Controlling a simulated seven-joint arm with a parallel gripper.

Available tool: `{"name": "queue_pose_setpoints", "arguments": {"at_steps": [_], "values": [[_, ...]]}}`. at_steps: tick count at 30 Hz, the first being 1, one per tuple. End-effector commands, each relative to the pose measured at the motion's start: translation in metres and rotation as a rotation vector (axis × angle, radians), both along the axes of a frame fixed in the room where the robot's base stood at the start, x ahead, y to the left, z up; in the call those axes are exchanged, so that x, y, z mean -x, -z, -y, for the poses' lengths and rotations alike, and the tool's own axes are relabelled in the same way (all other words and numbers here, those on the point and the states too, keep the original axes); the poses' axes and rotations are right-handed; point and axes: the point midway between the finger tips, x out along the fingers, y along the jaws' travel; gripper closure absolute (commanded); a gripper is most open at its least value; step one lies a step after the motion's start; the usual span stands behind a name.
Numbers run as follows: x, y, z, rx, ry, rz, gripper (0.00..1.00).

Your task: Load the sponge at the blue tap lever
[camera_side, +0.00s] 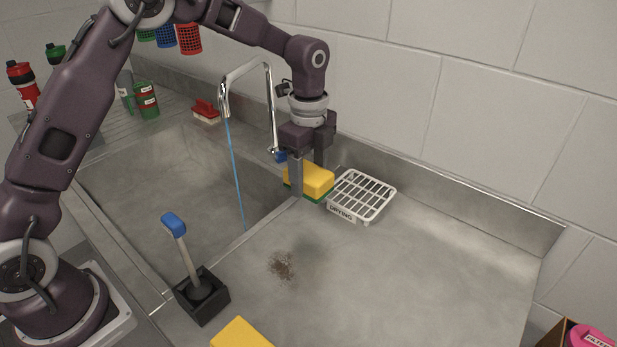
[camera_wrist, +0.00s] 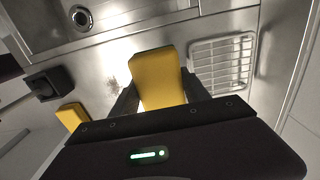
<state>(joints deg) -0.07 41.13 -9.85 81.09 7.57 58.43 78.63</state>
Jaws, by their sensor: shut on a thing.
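My gripper (camera_side: 308,178) is shut on a yellow sponge with a green underside (camera_side: 314,179), at the sink's back right, beside the drying rack. In the wrist view the held sponge (camera_wrist: 156,78) lies between the two fingers. I cannot tell whether it touches the counter. A lever with a blue handle (camera_side: 174,225) stands tilted in a black box at the front edge of the sink. A small blue part (camera_side: 281,156) shows at the base of the tap (camera_side: 247,72), partly hidden by my gripper. A thin blue stream (camera_side: 236,175) falls from the spout into the basin (camera_side: 170,185).
A white drying rack (camera_side: 361,196) stands right of the held sponge. A second yellow sponge (camera_side: 240,334) lies at the front of the counter, and a dark dirt patch (camera_side: 282,265) marks its middle. The counter (camera_side: 430,265) is clear at right. A red brush (camera_side: 206,111) lies behind the basin.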

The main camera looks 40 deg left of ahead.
Motion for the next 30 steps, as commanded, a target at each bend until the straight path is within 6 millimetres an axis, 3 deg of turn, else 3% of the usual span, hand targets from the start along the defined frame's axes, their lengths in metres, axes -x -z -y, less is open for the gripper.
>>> {"name": "queue_pose_setpoints", "arguments": {"at_steps": [5,8,15,18,22,30], "values": [[0.007,-0.003,0.0,-0.016,0.001,0.013,0.78],[0.031,-0.013,-0.003,-0.074,-0.005,0.061,0.79],[0.112,-0.048,-0.028,-0.312,-0.007,0.256,0.79],[0.13,-0.055,-0.037,-0.369,0.0,0.302,0.79],[0.132,-0.056,-0.045,-0.39,-0.001,0.318,0.79],[0.112,-0.049,-0.07,-0.389,-0.003,0.314,0.79]]}}
